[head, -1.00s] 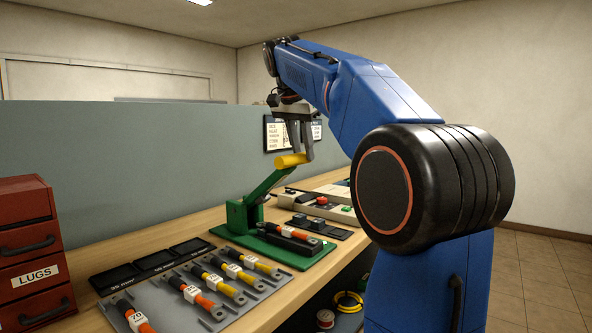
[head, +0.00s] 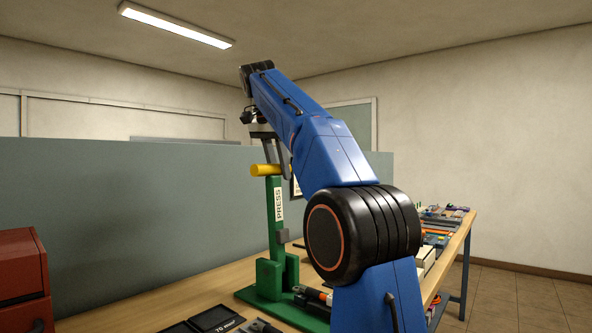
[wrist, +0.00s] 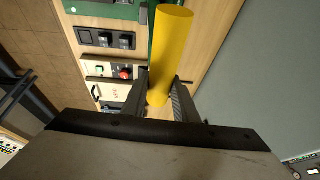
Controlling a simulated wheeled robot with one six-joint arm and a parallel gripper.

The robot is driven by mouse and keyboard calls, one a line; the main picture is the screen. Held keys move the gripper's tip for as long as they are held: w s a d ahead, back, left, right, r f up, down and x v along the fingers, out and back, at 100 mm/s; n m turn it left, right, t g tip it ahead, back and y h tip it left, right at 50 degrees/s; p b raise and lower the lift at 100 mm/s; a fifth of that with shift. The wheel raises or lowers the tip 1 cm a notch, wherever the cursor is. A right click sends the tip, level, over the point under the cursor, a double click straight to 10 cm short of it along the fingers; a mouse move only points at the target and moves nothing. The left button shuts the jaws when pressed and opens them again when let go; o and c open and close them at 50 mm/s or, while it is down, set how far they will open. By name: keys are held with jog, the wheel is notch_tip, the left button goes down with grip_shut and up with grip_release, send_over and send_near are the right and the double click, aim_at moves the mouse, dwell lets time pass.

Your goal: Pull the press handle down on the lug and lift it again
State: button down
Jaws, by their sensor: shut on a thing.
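The green press (head: 270,276) stands on the bench with its lever (head: 276,225), marked PRESS, upright. The yellow press handle (head: 264,170) crosses the lever's top. My gripper (head: 283,168) is shut on this handle from above. In the wrist view the yellow handle (wrist: 172,45) runs between the two fingers of my gripper (wrist: 162,90). A cable piece with an orange sleeve (head: 318,296) lies at the press base, partly hidden by my arm. The lug itself cannot be made out.
A red drawer cabinet (head: 22,275) stands at the left. A grey partition (head: 120,220) runs behind the bench. Black trays (head: 215,318) lie at the front. A control box with a red button (wrist: 125,73) shows in the wrist view.

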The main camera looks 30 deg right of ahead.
jog(key=w, duration=0.1)
jog(key=w+a, duration=0.1)
jog(key=w, duration=0.1)
jog(key=shift+f, duration=0.15)
jog(key=shift+w, duration=0.15)
jog(key=c, duration=1.4)
grip_release()
jog(key=shift+w, duration=0.2)
jog(key=shift+s, duration=0.1)
